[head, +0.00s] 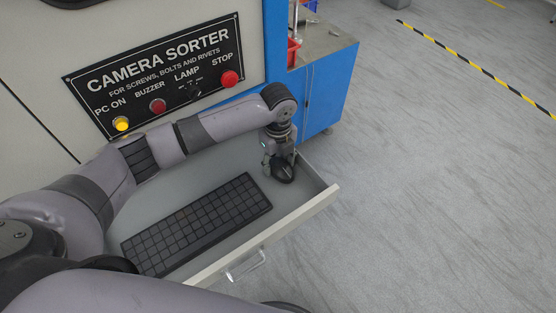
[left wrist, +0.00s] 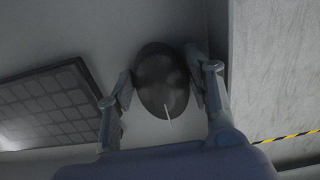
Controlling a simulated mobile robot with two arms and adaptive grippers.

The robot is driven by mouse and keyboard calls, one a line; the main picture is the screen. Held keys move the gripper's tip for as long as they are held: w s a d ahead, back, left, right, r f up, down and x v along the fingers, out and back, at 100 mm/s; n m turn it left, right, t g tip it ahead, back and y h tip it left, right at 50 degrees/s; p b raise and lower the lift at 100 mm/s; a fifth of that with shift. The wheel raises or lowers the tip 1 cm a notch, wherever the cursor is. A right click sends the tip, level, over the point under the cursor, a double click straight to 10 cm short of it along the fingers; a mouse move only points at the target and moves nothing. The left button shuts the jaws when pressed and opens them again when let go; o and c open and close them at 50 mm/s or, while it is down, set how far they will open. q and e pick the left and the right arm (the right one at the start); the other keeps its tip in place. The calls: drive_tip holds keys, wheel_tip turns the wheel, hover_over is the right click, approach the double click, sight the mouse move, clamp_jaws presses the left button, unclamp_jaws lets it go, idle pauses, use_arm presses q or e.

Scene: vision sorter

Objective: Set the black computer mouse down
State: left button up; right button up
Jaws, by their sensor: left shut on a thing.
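The black computer mouse (head: 283,172) is at the right end of the open drawer in the head view. In the left wrist view the mouse (left wrist: 161,80) is a dark oval between my two fingers. My left gripper (head: 279,162) points down from above and is shut on the mouse; in the left wrist view its fingers (left wrist: 162,88) press on both sides of it. I cannot tell whether the mouse touches the drawer floor. My right gripper is not in view.
A black keyboard (head: 196,223) lies in the pale drawer (head: 318,198), left of the mouse. The drawer's front wall carries a handle (head: 245,266). The sorter panel (head: 160,72) with buttons stands behind my arm. The blue cabinet (head: 334,92) is beyond the drawer. Grey floor is clear at right.

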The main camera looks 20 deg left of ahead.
sight(278, 161)
use_arm(q)
drive_tip(key=shift+f, duration=0.2)
drive_tip(key=o, duration=0.9)
drive_tip(key=shift+r, duration=0.1)
wheel_tip(278, 161, up, 12)
drive_tip(key=shift+r+b, duration=0.1)
drive_tip(key=shift+b, duration=0.3)
